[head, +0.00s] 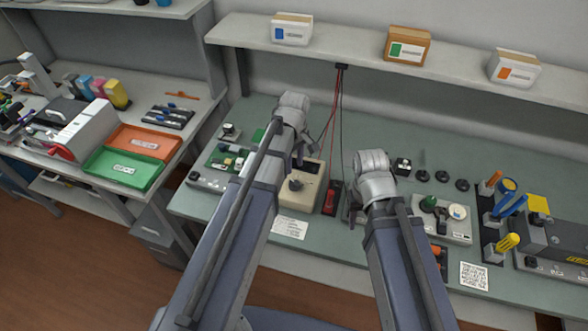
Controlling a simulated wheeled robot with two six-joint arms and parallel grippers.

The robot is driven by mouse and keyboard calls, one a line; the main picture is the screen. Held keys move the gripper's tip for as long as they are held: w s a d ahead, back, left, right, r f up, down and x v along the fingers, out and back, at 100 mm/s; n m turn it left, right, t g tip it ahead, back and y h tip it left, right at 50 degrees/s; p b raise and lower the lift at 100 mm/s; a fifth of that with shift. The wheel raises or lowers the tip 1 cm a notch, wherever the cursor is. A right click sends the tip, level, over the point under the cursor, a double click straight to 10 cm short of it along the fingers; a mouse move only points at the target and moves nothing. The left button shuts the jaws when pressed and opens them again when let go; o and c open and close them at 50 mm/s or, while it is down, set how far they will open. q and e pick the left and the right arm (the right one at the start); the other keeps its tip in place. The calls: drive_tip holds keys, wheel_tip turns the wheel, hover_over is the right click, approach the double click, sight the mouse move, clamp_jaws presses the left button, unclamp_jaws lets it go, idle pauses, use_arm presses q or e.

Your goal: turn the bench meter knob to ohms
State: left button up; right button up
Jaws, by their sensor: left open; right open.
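The bench meter (304,195) is a beige box with a dark display on the green-grey bench. Its dark round knob (295,184) faces up on the front part; its pointer setting is too small to read. My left gripper (302,158) is open, just behind and above the meter, near its display, and apart from the knob as far as I can tell. My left arm partly hides the meter's left side. My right gripper (353,214) is open and empty, to the right of the meter beyond a red-and-black device.
The red-and-black device (331,198) stands close to the meter's right side, with red and black cables (335,120) hanging behind it. A paper label (289,228) lies in front. A circuit board fixture (225,160) is at left and a grey tray with parts (455,232) at right.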

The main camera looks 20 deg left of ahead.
sight(295, 182)
use_arm(q)
drive_tip(key=shift+s+f, duration=0.1)
drive_tip(key=shift+f, duration=0.05)
wheel_tip(295, 182, down, 8)
drive_tip(key=b, duration=0.8)
drive_tip(key=shift+r, duration=0.25)
use_arm(e)
wheel_tip(295, 182, down, 8)
drive_tip(key=shift+r, duration=0.1)
use_arm(q)
drive_tip(key=shift+c, duration=0.4)
clamp_jaws()
